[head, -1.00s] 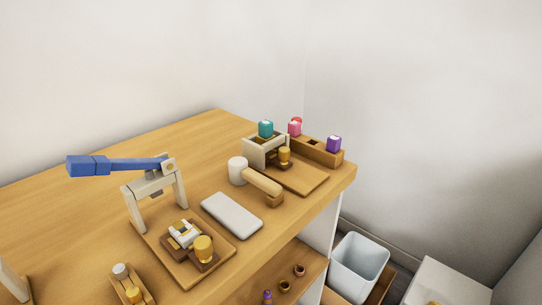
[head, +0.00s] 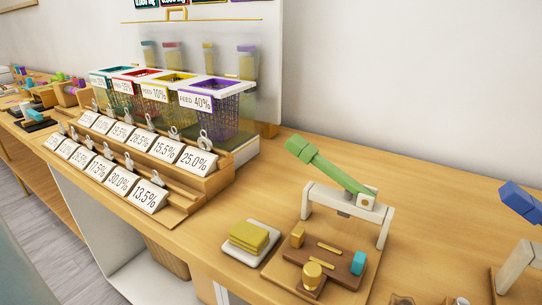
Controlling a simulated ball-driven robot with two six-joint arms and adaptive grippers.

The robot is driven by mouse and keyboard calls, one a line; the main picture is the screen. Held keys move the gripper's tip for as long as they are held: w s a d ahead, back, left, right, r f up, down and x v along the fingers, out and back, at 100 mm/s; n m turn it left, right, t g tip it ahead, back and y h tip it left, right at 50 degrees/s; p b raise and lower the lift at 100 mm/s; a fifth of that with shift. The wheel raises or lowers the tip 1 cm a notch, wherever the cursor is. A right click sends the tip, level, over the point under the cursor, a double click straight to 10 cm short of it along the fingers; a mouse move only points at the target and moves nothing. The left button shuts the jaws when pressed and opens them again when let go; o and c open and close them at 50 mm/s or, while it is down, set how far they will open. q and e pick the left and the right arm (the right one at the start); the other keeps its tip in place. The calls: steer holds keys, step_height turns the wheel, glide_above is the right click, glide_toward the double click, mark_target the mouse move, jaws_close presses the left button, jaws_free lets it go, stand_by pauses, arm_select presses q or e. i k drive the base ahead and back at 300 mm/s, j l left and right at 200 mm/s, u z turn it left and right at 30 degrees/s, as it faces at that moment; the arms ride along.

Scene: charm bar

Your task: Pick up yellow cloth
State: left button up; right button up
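The yellow cloth (head: 248,237) lies folded in a small stack on a white tray (head: 269,257) near the front edge of the wooden counter. It is at the lower middle of the head view, just left of a wooden press base. Neither of my grippers shows in the head view, so I cannot see whether they are open or shut.
A press with a green lever (head: 326,164) stands right of the cloth, with a brown block (head: 325,262) on its base. A blue lever (head: 521,203) is at the right edge. Counter behind the press is clear.

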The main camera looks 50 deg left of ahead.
mark_target(250, 237)
steer(key=u, duration=1.6)
